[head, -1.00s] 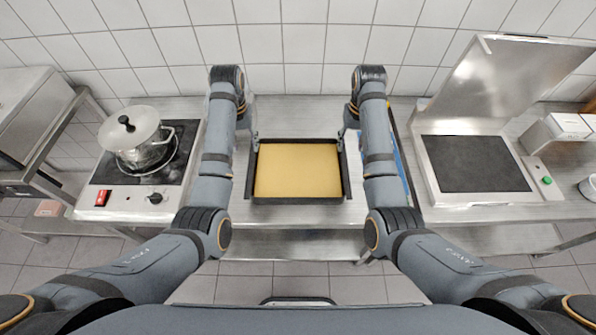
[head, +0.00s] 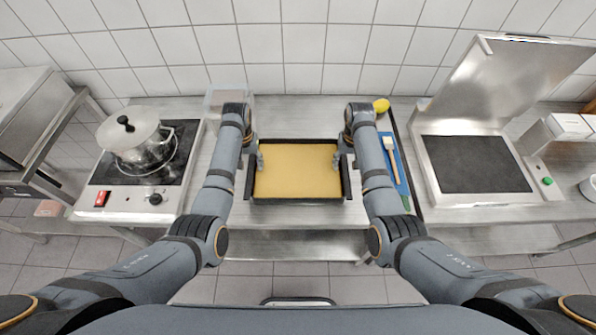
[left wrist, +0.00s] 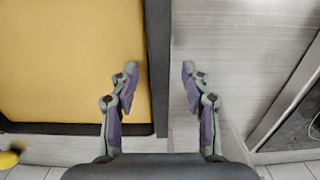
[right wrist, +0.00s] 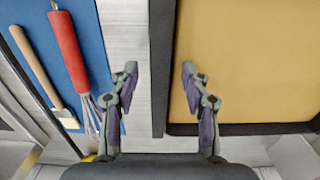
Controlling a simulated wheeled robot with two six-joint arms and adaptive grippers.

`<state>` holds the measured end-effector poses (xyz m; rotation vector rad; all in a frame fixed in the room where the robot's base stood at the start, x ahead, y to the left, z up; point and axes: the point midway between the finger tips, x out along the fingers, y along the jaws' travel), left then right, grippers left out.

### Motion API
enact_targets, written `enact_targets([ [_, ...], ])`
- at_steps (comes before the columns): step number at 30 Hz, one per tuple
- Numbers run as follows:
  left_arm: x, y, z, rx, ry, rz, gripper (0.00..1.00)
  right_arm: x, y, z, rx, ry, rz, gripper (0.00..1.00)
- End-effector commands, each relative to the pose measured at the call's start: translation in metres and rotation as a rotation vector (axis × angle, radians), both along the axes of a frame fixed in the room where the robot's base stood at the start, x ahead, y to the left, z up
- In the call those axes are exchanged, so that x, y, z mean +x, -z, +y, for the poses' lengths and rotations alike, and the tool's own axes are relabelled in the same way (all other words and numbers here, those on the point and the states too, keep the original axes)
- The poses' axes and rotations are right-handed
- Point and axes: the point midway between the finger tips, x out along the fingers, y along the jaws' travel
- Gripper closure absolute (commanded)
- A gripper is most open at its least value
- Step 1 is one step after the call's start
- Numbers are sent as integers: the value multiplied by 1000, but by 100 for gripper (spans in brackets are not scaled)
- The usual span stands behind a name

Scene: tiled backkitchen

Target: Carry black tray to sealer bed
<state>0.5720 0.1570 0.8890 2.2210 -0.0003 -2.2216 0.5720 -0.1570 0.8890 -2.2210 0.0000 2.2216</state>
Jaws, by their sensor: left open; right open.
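The black tray (head: 300,202) lies flat on the steel table in the middle of the head view, with a flat yellow filling (head: 297,170) inside. My left gripper (left wrist: 159,70) is open, with the tray's side wall (left wrist: 156,40) between its fingers, one inside and one outside. My right gripper (right wrist: 158,70) is open around the opposite side wall (right wrist: 162,40) in the same way. Neither has closed on the wall. The sealer (head: 440,190) stands at the right with its lid raised; its dark flat bed (head: 478,163) is bare.
A blue mat (head: 399,165) with a brush and a red-handled whisk (right wrist: 68,45) lies just right of the tray. A lemon (head: 381,105) sits behind it. A hob (head: 120,200) with a lidded pot (head: 145,150) is at the left. A clear container (head: 215,97) stands back left.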

Motion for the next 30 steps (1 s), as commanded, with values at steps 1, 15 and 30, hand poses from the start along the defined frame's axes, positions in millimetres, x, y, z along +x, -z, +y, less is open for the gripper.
enact_targets([
  [1,0,0,0,0,0,0,53,0,0,0,0,0,0,53],
  [15,0,0,0,0,0,0,100,0,0,0,0,0,0,100],
  [30,1,-2,0,1,0,-2,100,1,-2,0,-1,0,-2,100],
])
